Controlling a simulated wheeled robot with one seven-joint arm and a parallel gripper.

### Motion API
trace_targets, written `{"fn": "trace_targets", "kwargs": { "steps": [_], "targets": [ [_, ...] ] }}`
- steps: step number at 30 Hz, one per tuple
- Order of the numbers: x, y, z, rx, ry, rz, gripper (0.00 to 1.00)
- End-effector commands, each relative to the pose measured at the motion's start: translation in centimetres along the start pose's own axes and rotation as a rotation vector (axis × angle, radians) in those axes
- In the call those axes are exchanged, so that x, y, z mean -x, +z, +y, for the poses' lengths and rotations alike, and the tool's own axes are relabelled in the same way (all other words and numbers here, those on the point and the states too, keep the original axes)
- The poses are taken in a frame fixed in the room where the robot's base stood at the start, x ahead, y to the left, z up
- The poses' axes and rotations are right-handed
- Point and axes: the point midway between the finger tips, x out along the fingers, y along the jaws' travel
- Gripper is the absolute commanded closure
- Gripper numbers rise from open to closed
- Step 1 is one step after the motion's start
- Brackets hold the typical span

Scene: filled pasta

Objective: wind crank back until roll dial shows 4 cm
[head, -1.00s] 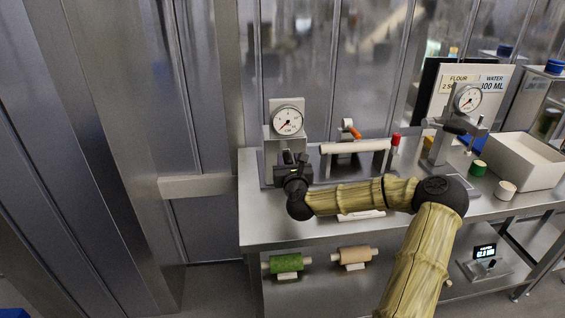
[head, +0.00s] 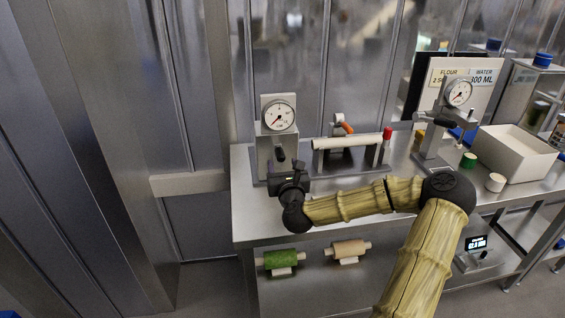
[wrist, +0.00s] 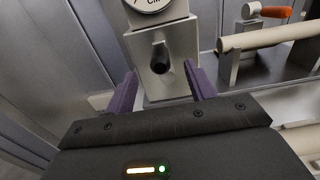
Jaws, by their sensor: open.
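The roll dial (head: 279,115) is a round white gauge marked CM on a grey post at the bench's left end. Its needle points to the lower left; the numbers are too small to read. Only the dial's lower edge shows in the wrist view (wrist: 150,4). The black crank knob (head: 281,154) stands out below the dial. My gripper (head: 288,178) is just in front of and below the knob. In the wrist view my gripper (wrist: 160,68) is open, its purple fingers on either side of the dark crank knob (wrist: 162,62), with gaps and nothing gripped.
A pale roll (head: 347,142) on a stand with an orange-handled part (head: 345,127) is right of the post. A second dial (head: 459,93), a white bin (head: 514,152) and small jars stand farther right. Green (head: 281,258) and tan rolls (head: 348,249) lie on the lower shelf.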

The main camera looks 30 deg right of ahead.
Motion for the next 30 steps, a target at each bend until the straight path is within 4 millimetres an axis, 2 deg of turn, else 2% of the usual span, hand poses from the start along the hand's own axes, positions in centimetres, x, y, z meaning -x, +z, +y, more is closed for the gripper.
{"fn": "trace_targets", "kwargs": {
  "steps": [11,26,29,30],
  "targets": [
    [3.4,0.0,-0.1,0.000,-0.002,0.000,0.45],
    [3.5,0.0,-0.1,0.004,0.000,0.001,0.45],
    [3.6,-0.2,1.1,0.056,0.034,0.018,0.45],
    [3.7,-0.5,2.0,0.100,0.063,0.031,0.45]
  ]
}}
